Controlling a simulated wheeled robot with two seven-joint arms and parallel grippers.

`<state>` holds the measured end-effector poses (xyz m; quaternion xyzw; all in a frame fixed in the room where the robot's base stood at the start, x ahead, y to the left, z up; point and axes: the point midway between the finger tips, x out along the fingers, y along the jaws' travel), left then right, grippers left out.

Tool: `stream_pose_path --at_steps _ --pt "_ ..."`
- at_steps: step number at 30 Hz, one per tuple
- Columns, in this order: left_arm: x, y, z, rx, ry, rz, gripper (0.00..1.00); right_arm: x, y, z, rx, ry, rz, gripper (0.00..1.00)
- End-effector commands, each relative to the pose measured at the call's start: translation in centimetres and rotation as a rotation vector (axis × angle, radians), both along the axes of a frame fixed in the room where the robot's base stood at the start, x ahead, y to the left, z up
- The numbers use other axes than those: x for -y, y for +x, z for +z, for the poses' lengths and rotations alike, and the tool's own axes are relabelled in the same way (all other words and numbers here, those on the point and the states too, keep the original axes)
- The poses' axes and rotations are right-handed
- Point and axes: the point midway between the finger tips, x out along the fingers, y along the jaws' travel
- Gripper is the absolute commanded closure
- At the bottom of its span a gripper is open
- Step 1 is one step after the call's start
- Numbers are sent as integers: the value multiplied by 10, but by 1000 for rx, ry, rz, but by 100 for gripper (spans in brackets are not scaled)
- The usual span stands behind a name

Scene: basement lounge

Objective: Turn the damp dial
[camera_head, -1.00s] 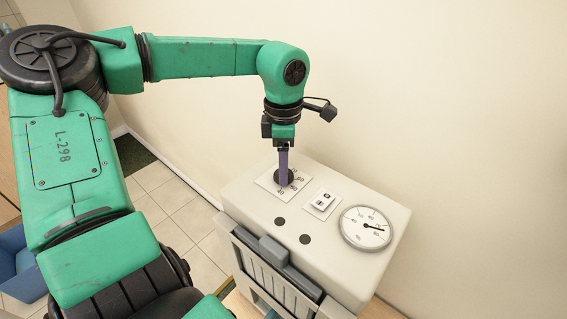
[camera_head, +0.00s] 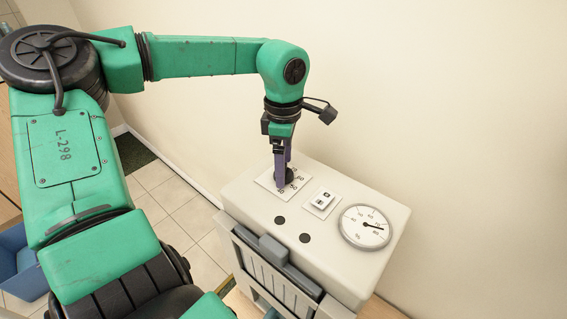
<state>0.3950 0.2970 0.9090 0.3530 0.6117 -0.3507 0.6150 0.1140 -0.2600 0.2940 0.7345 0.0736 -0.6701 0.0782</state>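The damp dial (camera_head: 290,177) is a small dark knob on a white plate (camera_head: 265,181) with printed numbers, at the left end of the top of a cream machine (camera_head: 330,262). My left gripper (camera_head: 283,180) points straight down over it. Its two purple fingers reach down to the plate, one on each side of the knob, and appear shut on it. The fingers hide much of the dial, so I cannot read its setting. My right gripper is not in view.
A small switch plate (camera_head: 321,203), two dark round spots and a round gauge (camera_head: 366,227) are on the machine's top. A grey slatted part (camera_head: 268,272) is on its front. The wall stands close behind. A blue bin (camera_head: 20,262) is at lower left.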

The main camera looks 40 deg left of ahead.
Motion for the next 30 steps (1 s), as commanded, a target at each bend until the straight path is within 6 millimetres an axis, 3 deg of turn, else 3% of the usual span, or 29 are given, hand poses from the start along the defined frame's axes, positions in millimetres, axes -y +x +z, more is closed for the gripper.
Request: stream_pose_path --at_steps 8,11,14,24,30 --pt "0 -1 0 -4 0 1 13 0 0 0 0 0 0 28" --pt "0 0 8 -2 1 1 13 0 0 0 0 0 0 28" --pt "0 0 28 1 0 2 13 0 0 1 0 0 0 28" --pt "0 -1 125 -2 3 1 13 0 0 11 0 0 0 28" --pt "0 -1 145 -2 0 0 13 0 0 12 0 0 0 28"
